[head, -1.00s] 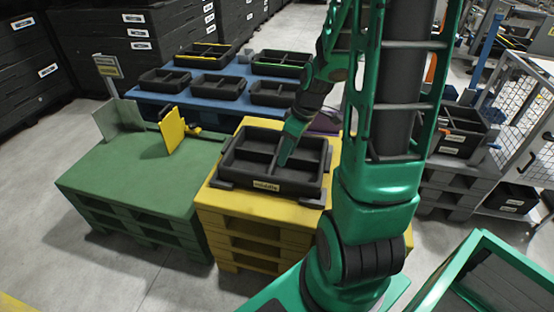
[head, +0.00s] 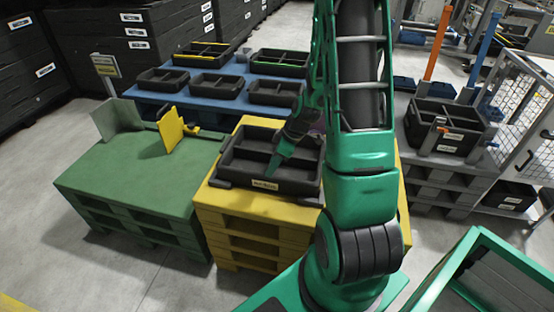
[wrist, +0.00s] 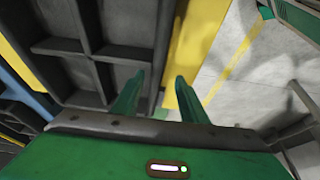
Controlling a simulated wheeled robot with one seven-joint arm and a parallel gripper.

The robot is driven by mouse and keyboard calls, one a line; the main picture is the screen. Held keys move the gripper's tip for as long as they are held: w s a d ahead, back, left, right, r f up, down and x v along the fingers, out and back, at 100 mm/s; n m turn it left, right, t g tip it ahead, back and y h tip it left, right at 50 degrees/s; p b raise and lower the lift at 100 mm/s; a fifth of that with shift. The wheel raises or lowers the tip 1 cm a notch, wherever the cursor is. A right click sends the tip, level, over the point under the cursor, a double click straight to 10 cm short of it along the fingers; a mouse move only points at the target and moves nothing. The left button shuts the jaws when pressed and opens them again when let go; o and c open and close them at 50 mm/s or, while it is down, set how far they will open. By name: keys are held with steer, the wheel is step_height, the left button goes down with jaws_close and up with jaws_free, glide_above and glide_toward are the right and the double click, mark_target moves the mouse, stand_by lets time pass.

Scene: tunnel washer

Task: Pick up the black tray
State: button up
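A black tray (head: 264,184) with inner dividers and a pale label on its front wall sits on a stack of yellow pallets (head: 236,219). It also fills the left of the wrist view (wrist: 158,35). My gripper (head: 272,168) reaches down over the tray in the head view. In the wrist view my gripper (wrist: 157,76) is open, its two green fingers apart. The left finger is over the tray's inside, the right finger over the yellow pallet, with the tray's side wall between them in the picture. I cannot tell the height of the fingertips or any contact.
A green pallet stack (head: 140,182) with a yellow upright plate (head: 171,130) stands at the left. A blue table (head: 185,103) behind carries several other black trays. Another black crate (head: 447,127) is on grey pallets at the right, beside a mesh fence (head: 520,110).

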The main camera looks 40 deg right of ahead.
steer(key=shift+w+d+x, duration=0.1)
steer(key=shift+w+x, duration=0.05)
steer(key=shift+x, duration=1.1)
steer(key=shift+w+d+x, duration=0.1)
steer(key=shift+w+x, duration=0.05)
steer(key=shift+x, duration=1.15)
steer(key=shift+r, duration=0.1)
